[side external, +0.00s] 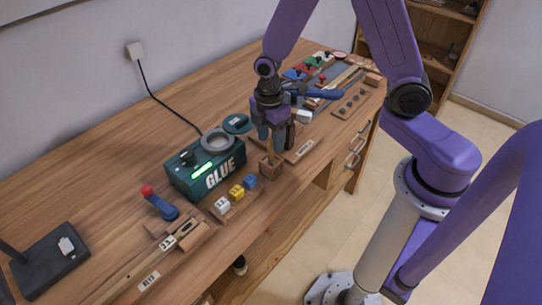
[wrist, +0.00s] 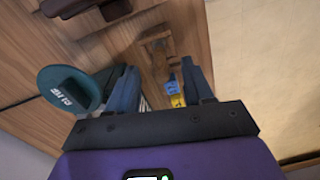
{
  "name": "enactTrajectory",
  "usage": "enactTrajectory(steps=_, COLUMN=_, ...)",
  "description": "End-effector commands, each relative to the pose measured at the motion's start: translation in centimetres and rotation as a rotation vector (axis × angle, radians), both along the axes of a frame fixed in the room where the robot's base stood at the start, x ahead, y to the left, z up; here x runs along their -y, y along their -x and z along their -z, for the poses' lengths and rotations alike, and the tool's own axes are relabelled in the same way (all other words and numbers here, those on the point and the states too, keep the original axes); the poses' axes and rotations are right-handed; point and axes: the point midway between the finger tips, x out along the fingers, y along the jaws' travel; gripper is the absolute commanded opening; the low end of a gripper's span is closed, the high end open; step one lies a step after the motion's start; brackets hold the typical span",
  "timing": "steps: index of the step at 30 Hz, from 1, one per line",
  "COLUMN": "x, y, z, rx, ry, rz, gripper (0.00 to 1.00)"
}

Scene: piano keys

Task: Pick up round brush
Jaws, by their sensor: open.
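My gripper (side external: 271,148) points down over the workbench, its fingers just above a small wooden block (side external: 270,167). In the wrist view the two blue fingers of my gripper (wrist: 159,70) are apart, with no object clearly held between them. The wooden block (wrist: 157,45) shows beyond the fingertips, with a slim wooden piece on it. This piece may be the round brush, but I cannot tell for sure. A dark upright object (side external: 291,135) stands just right of my gripper in the side view. The fingers partly hide the block's top.
A green glue box (side external: 207,170) with a grey ring on top stands left of my gripper. A teal disc (side external: 237,123) is behind. White, yellow (side external: 236,192) and blue cubes sit in front. The bench edge is close on the right.

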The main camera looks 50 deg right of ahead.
Motion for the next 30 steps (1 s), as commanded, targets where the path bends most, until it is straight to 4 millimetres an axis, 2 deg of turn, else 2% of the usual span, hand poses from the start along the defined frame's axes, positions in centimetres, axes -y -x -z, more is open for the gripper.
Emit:
enactTrajectory(steps=6, x=-0.2, y=0.2, z=2.4, rx=-0.002, ry=-0.001, rz=0.001, gripper=0.51)
enactTrajectory(steps=17, x=-0.2, y=0.2, z=2.9, rx=0.001, ry=-0.003, rz=0.0, gripper=0.51)
enactTrajectory(steps=21, x=-0.2, y=0.2, z=2.9, rx=0.001, ry=-0.003, rz=0.0, gripper=0.06)
enactTrajectory(steps=22, x=-0.2, y=0.2, z=2.9, rx=0.001, ry=-0.003, rz=0.0, gripper=0.0)
enactTrajectory(steps=30, x=-0.2, y=0.2, z=2.9, rx=0.001, ry=-0.003, rz=0.0, gripper=0.0)
